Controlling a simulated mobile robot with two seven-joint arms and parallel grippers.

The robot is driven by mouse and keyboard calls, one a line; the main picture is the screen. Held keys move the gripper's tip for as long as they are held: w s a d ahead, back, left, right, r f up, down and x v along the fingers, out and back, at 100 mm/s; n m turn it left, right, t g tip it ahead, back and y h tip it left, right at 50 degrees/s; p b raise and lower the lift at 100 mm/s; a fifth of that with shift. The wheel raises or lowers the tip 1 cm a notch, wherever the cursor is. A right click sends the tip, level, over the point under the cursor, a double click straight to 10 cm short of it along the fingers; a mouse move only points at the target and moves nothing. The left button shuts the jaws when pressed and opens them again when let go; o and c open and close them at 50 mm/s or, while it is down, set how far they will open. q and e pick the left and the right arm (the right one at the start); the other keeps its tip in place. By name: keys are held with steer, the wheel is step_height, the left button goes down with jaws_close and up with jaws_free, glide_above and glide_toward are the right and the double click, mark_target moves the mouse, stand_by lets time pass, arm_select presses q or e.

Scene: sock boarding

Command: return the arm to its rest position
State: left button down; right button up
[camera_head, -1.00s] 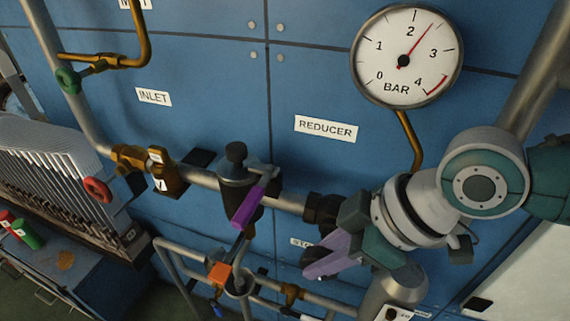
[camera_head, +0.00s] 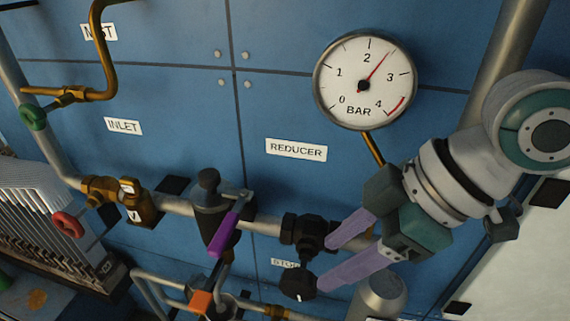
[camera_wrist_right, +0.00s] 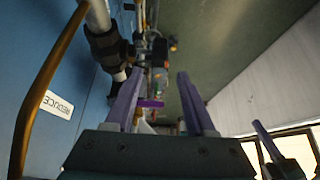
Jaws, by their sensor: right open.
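My right gripper (camera_head: 326,264) is open and empty, with two purple fingers spread apart. In the head view its fingertips lie close beside the black valve knob (camera_head: 298,285) under the pipe; I cannot tell whether they touch it. In the right wrist view the two fingers of the right gripper (camera_wrist_right: 157,88) show nothing between them at close range. A purple finger on a dark block (camera_wrist_right: 285,168) at the lower right of that view looks like part of my left gripper; its jaw state cannot be made out.
The reducer valve with a purple lever (camera_head: 224,233) sits on the horizontal pipe. The pressure gauge (camera_head: 345,70) hangs above my right gripper, reading about 2.5 bar. A brass valve with a red handwheel (camera_head: 68,224) is at the left. The blue panel (camera_head: 180,100) stands behind.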

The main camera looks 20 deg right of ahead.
steer(key=shift+v, duration=1)
steer(key=s+a+m, duration=0.2)
steer(key=s+a, duration=0.3)
steer(key=a, duration=0.2)
steer(key=s+d+f+m+h, duration=0.1)
steer(key=s+d+m+h, duration=0.4)
steer(key=s+d+m, duration=0.4)
step_height(320, 180, up, 35)
steer(key=w+n+p, duration=0.1)
steer(key=p, duration=3.3)
steer(key=shift+d+f+n+p, duration=0.15)
steer(key=shift+d+n+p, duration=0.2)
steer(key=shift+d+n, duration=0.05)
steer(key=shift+w, duration=0.1)
